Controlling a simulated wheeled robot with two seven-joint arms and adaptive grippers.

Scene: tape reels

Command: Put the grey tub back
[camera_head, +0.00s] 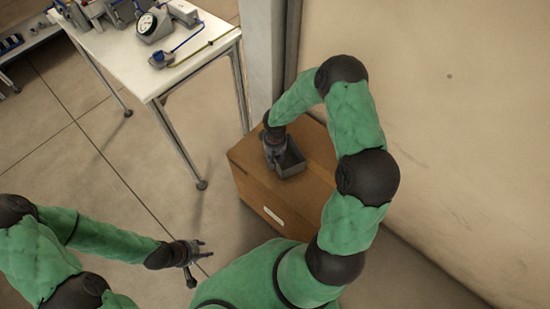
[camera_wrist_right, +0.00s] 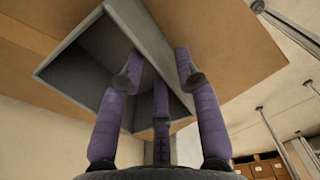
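The grey tub (camera_head: 291,163) is a small open box on top of the cardboard box (camera_head: 300,205), near its middle. In the right wrist view the tub (camera_wrist_right: 75,75) shows its dark, empty-looking inside. My right gripper (camera_head: 277,150) is at the tub's left side, with its purple fingers (camera_wrist_right: 160,68) on both sides of one wall. I cannot tell whether they press on it, or whether the tub touches the cardboard. My left gripper (camera_head: 198,254) is empty, fingers spread, over the floor at lower left.
A white table (camera_head: 130,55) with a gauge (camera_head: 147,24), a blue-tubed device (camera_head: 163,58) and other equipment stands at upper left. A pillar (camera_head: 265,50) and a beige wall (camera_head: 450,110) stand behind and right of the cardboard box. The floor between table and left gripper is clear.

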